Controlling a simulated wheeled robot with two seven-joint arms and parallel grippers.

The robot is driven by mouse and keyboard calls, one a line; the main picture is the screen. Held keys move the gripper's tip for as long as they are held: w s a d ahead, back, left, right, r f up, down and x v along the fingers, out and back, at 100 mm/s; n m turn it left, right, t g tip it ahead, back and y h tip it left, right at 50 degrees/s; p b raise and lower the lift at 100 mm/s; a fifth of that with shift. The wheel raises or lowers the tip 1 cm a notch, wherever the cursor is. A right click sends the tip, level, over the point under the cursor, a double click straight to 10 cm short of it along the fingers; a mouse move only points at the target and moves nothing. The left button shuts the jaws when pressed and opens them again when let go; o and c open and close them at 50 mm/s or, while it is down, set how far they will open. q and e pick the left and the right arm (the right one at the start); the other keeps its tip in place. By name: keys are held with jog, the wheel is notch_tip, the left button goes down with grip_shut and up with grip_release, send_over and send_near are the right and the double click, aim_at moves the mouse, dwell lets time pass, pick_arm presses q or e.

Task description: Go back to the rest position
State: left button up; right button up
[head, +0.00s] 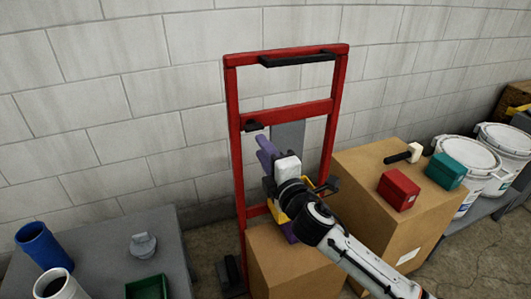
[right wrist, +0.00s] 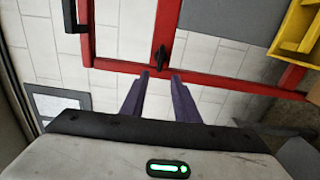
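My right gripper (head: 266,152) is in front of the red upright frame in the head view, its arm reaching in from the lower right. In the right wrist view its two purple fingers (right wrist: 159,82) stand apart with nothing between them. The red frame (head: 235,150) and a black knob on it (right wrist: 161,56) lie beyond the fingertips; I cannot tell the exact distance. A yellow bin (right wrist: 297,42) shows at the upper right of the wrist view, partly hidden behind the gripper in the head view. My left gripper is not in view.
A cardboard box (head: 395,238) right of the frame carries a red box (head: 398,190), a green box (head: 445,170) and a white-headed mallet (head: 415,152). White buckets (head: 465,158) stand farther right. A grey table (head: 100,237) at left holds a blue cup (head: 42,245) and a green bin (head: 148,288).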

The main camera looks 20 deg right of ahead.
jog(key=shift+s, duration=0.6)
jog(key=s+a+f+m+g+y, duration=0.1)
jog(key=s+f+m+g, duration=0.25)
jog(key=s+f, duration=0.55)
jog(key=s+a+f+m+g, duration=0.15)
jog(key=s+f+m, duration=0.4)
jog(key=f, duration=0.75)
jog(key=s+f+m+g, duration=0.2)
jog(key=s+f, duration=0.3)
jog(key=s, duration=0.4)
jog(key=s+f+m+g, duration=0.2)
jog(key=s+f+m, duration=0.3)
jog(key=s, duration=0.4)
jog(key=shift+s+a+f+m+y, duration=0.3)
jog(key=shift+a+f+y, duration=0.1)
